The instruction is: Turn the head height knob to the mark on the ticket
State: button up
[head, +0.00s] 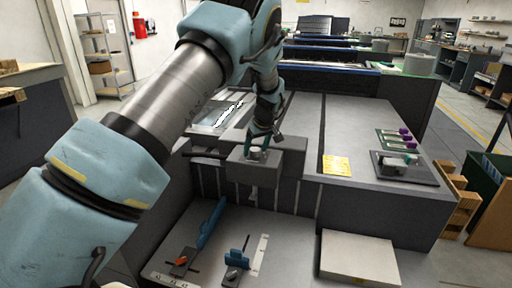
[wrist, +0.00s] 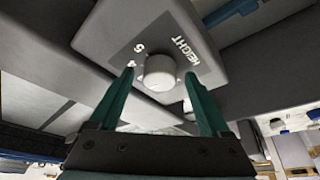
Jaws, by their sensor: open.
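The head height knob (wrist: 160,70) is a pale round knob on a grey block (wrist: 110,22) marked HEIGHT, with small white figures beside it. In the head view the knob (head: 256,153) sits on top of the block at the end of the carriage. My gripper (wrist: 160,78) is open, its two green fingers on either side of the knob, with a gap visible at each side. It also shows in the head view (head: 257,145), pointing down at the knob. A yellow ticket (head: 336,165) lies on the grey top to the right; its writing is too small to read.
A dark tray (head: 404,177) with small parts and green-and-purple pieces (head: 397,137) lies on the right of the machine top. Below in front are blue-handled slides (head: 212,225) with scales and a pale box (head: 358,258). The grey top around the ticket is mostly clear.

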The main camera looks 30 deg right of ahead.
jog(key=shift+c, duration=0.2)
grip_shut()
dwell(0.4)
